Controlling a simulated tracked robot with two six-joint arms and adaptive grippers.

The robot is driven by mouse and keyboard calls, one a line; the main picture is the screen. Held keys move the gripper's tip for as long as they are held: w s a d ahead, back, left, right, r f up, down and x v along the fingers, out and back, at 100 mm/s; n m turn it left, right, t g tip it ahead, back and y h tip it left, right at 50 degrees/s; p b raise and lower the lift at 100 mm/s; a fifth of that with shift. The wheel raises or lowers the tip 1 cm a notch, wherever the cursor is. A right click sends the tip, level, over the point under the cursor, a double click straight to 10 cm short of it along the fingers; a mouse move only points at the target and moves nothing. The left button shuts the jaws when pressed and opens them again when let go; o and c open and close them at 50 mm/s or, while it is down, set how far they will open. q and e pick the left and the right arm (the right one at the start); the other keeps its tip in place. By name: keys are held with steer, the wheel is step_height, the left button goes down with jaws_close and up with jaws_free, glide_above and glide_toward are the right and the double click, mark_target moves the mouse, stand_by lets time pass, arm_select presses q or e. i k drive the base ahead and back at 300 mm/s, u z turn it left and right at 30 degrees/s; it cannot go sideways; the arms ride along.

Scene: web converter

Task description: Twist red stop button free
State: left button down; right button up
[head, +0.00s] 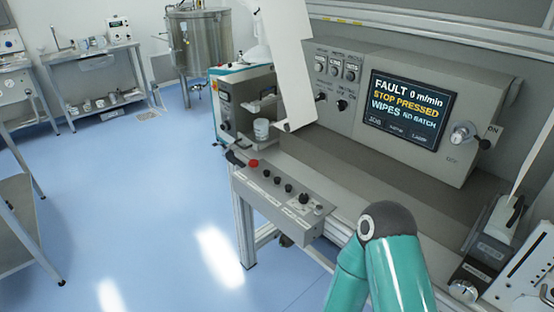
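The red stop button (253,163) sits at the left end of a grey sloping control panel (284,190), on the front of the machine. Black buttons and a black knob (303,198) follow it to the right along the panel. The screen (408,102) reads "FAULT 0 m/min", "STOP PRESSED", "WIPES" and "NO BATCH". A teal link of my arm rises at the bottom, right of the panel.
A white web (288,65) hangs down behind the panel, near a small white cup (261,129). A knob (462,134) stands out from the screen housing. Blue floor (150,200) is clear left of the panel. A steel tank (200,45) stands behind.

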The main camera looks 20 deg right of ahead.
mark_target(254, 163)
steer(key=i, duration=1)
steer(key=z, duration=0.05)
